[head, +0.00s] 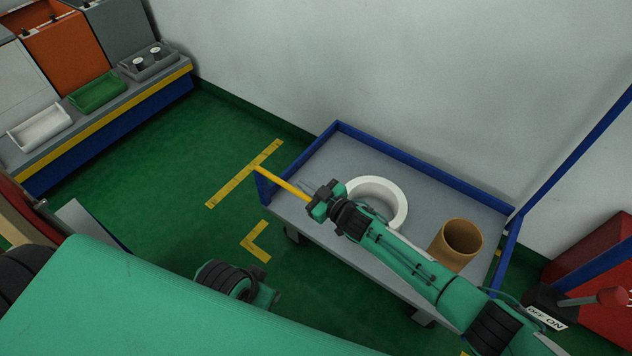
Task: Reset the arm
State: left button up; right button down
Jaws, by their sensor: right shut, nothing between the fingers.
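My right arm reaches in from the lower right over a grey cart (350,157) with blue rims. My right gripper (306,187) is shut and empty, above the cart's near left part, close to its yellow edge strip. A white ring (392,190), like a tape roll, lies on the cart just behind my right gripper and wrist, partly hidden by them. A brown tube (463,238) stands upright on the cart to the right of the arm. Part of my left arm shows at the lower middle, but its gripper fingers are not in view.
A bench (120,100) at the upper left carries a green tray (97,92), a white tray (40,128) and a grey holder (148,62). A red box with an OFF/ON lever (590,299) stands at the lower right. Green floor with yellow marks lies open between bench and cart.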

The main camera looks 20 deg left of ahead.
pick_arm(q)
jog(key=shift+s+p+x, duration=0.2)
jog(key=shift+p+x, duration=0.45)
jog(key=shift+x, duration=1.25)
pick_arm(e)
jog(key=shift+s+d+r, duration=0.3)
jog(key=shift+d+r, duration=0.3)
jog(key=shift+r, duration=0.05)
jog(key=shift+s+d+r, duration=0.35)
jog(key=shift+d+r, duration=0.2)
jog(key=shift+r, duration=0.05)
jog(key=shift+s+d+r, duration=0.3)
jog(key=shift+d+r, duration=0.3)
jog(key=shift+r, duration=0.05)
